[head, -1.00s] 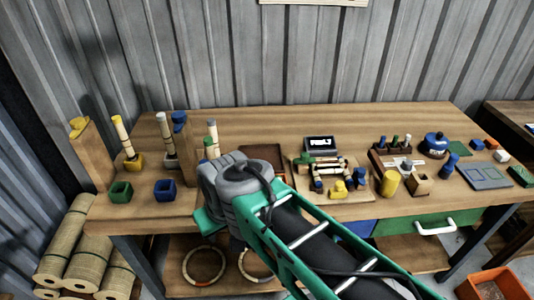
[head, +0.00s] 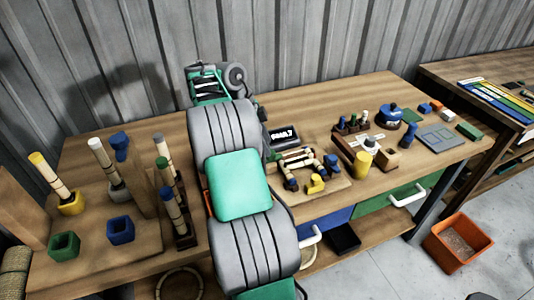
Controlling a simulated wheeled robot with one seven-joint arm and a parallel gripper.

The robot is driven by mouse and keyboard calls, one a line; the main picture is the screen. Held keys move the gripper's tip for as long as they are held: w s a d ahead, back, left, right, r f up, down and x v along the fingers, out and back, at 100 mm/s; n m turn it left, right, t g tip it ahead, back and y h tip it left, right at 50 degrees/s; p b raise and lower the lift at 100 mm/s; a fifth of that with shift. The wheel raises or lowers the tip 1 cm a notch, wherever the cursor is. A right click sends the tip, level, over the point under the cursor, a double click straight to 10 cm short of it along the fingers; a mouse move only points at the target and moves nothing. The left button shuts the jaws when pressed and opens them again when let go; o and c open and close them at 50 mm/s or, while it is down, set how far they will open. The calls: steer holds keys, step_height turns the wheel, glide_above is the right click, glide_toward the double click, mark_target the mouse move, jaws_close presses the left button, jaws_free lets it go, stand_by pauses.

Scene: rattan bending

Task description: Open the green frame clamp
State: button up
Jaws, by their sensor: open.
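A small frame of light rods lies on a wooden board (head: 335,185) on the bench, right of my arm. The green frame clamp (head: 275,157) is at the frame's far left corner, close beside my arm, which partly covers that side. I cannot tell its jaw position. A yellow clamp (head: 316,184) sits at the near side and a blue clamp (head: 331,162) at the right. My arm rises through the middle of the view toward the wall.
A small dark display (head: 284,136) stands behind the board. Cups and posts with rods, including a green cup (head: 64,247) and a blue cup (head: 120,230), stand left of my arm. A wooden block (head: 384,157) stands to the right. An orange bin (head: 458,243) is on the floor.

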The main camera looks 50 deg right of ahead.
mark_target(271, 160)
steer(key=x, duration=0.3)
steer(key=shift+f+b, duration=0.3)
steer(key=shift+b, duration=0.05)
jaws_close()
